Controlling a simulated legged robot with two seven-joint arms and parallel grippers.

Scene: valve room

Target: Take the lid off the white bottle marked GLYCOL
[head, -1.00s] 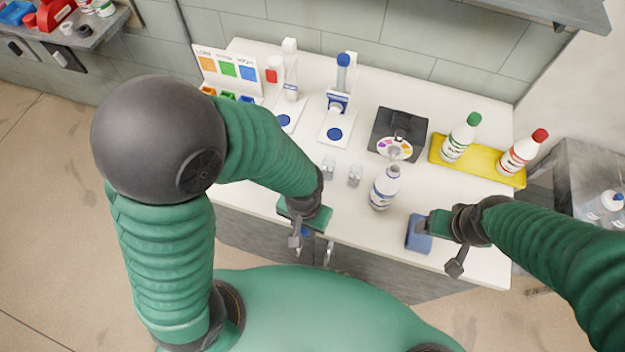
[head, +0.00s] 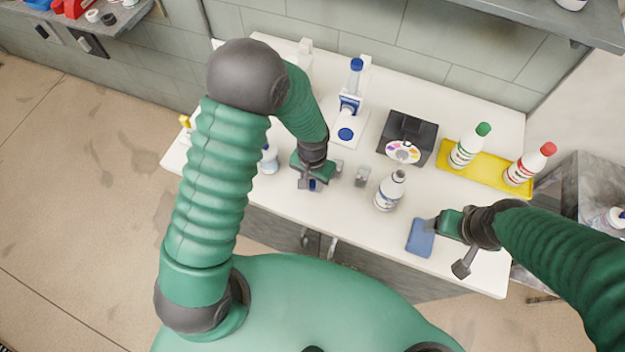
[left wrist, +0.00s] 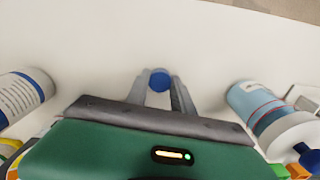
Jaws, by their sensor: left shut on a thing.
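A white bottle (head: 389,191) with a blue-grey label stands upright near the table's front middle, its top greyish with no coloured lid visible. I cannot read GLYCOL on it. My left gripper (head: 313,184) is left of it, over the table. In the left wrist view the left gripper's fingers (left wrist: 163,88) are shut on a small round blue lid (left wrist: 160,79). A labelled white bottle (left wrist: 20,94) shows at left there, apart from the fingers. My right gripper (head: 434,226) is beside a blue block (head: 420,238); its finger opening is unclear.
A yellow tray (head: 487,172) holds a green-capped bottle (head: 468,147) and a red-capped bottle (head: 527,166). A black device (head: 412,128) with a coloured dial stands behind the white bottle. A small clear block (head: 362,176) is near the left gripper. A pale blue bottle (left wrist: 258,104) is at right.

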